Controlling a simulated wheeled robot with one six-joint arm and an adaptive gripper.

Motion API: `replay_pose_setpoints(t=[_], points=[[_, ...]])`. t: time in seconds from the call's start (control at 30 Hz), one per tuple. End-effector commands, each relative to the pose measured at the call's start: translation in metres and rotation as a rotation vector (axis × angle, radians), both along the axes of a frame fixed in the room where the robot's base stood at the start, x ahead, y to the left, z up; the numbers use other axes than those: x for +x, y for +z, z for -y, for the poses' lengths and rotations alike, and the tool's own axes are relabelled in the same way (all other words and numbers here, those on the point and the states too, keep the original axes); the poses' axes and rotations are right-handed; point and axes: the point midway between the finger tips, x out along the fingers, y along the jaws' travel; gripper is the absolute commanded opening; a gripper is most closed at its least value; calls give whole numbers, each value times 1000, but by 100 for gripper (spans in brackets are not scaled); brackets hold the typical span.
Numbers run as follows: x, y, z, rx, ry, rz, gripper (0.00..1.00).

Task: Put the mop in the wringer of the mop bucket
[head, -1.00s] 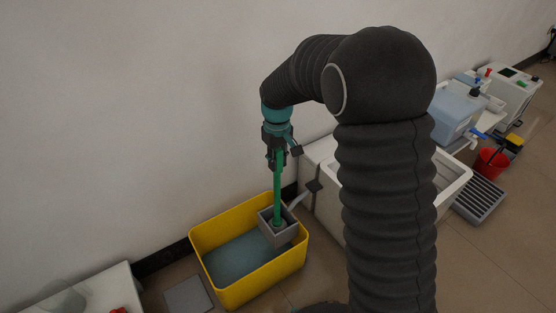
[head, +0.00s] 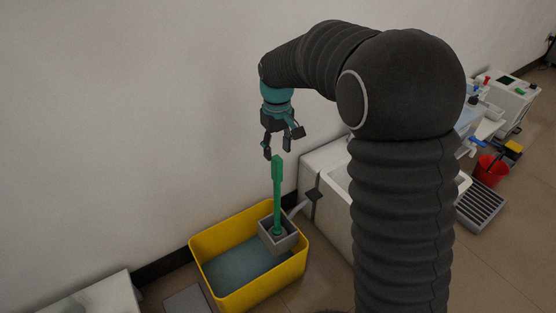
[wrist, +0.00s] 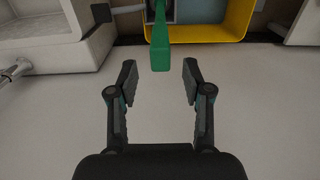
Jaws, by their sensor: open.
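The green mop (head: 278,195) stands upright with its lower end inside the grey wringer (head: 292,243) at the right side of the yellow mop bucket (head: 215,288). The mop's head is mostly hidden inside the wringer. My gripper (head: 278,152) is open and empty above the mop, apart from its handle top. In the wrist view, the open fingers of my gripper (wrist: 160,80) frame bare space, and the green handle (wrist: 161,48) lies beyond the fingertips. The yellow bucket (wrist: 228,30) shows at the top there.
Bluish water (head: 235,268) lies in the bucket. A wall stands close behind it. A white basin (head: 322,185) is to the right, and a white table (head: 100,295) is at lower left. A red bucket (head: 490,170) and grey grate (head: 482,207) are far right.

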Motion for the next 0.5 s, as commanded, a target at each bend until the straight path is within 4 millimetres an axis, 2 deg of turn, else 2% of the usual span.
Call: replay_pose_setpoints(t=[0.03, 0.2, 0.5], points=[[0, 10, 0, 1, 0, 1, 50], [0, 31, 0, 1, 0, 1, 50], [-1, 41, 1, 0, -1, 0, 50]])
